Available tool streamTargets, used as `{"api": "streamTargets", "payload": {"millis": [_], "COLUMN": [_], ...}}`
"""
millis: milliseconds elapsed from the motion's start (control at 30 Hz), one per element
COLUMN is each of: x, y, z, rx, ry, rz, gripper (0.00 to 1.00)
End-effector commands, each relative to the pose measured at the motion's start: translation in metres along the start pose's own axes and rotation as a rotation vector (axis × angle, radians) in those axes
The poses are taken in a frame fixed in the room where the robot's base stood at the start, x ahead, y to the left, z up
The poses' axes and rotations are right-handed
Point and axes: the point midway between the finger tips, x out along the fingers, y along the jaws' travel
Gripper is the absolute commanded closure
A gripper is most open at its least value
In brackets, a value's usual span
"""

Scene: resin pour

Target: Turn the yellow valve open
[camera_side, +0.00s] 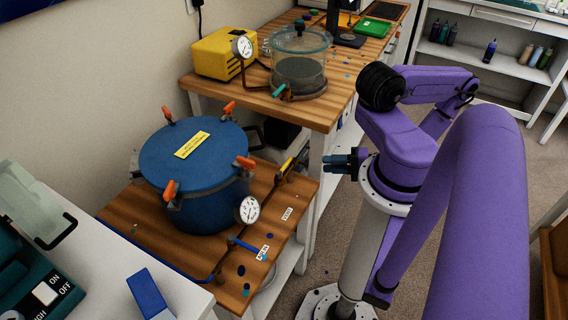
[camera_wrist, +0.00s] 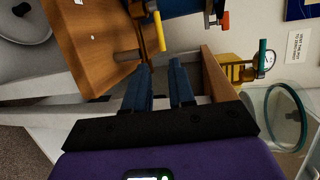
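The yellow valve handle (camera_side: 287,165) sits on a pipe fitting at the right side of the low wooden bench, near the blue pressure pot (camera_side: 193,170). In the wrist view the yellow handle (camera_wrist: 159,31) stands just beyond my fingertips, with the brown pipe end (camera_wrist: 127,56) to its lower left. My gripper (camera_side: 329,163) is to the right of the valve, apart from it. In the wrist view my gripper (camera_wrist: 160,66) has its two dark blue fingers spread with an empty gap between them. No contact with the handle shows.
The low wooden bench (camera_side: 130,215) carries a blue-handled valve (camera_side: 242,245) and a gauge (camera_side: 249,209). The taller wooden bench (camera_side: 330,105) stands close behind, with a glass chamber (camera_side: 300,60) and yellow pump (camera_side: 222,55). Its white leg is close to my gripper.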

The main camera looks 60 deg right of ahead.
Motion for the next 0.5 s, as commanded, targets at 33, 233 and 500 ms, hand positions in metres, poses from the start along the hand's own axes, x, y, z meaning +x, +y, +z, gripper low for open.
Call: {"api": "streamTargets", "payload": {"millis": [33, 233, 500], "x": [0.008, 0.032, 0.064], "y": [0.0, 0.0, 0.0], "z": [0.001, 0.001, 0.002], "rx": [0.001, -0.001, 0.0], "ry": [-0.005, -0.005, -0.005], "rz": [-0.001, 0.0, 0.001], "gripper": [0.76, 0.76, 0.76]}}
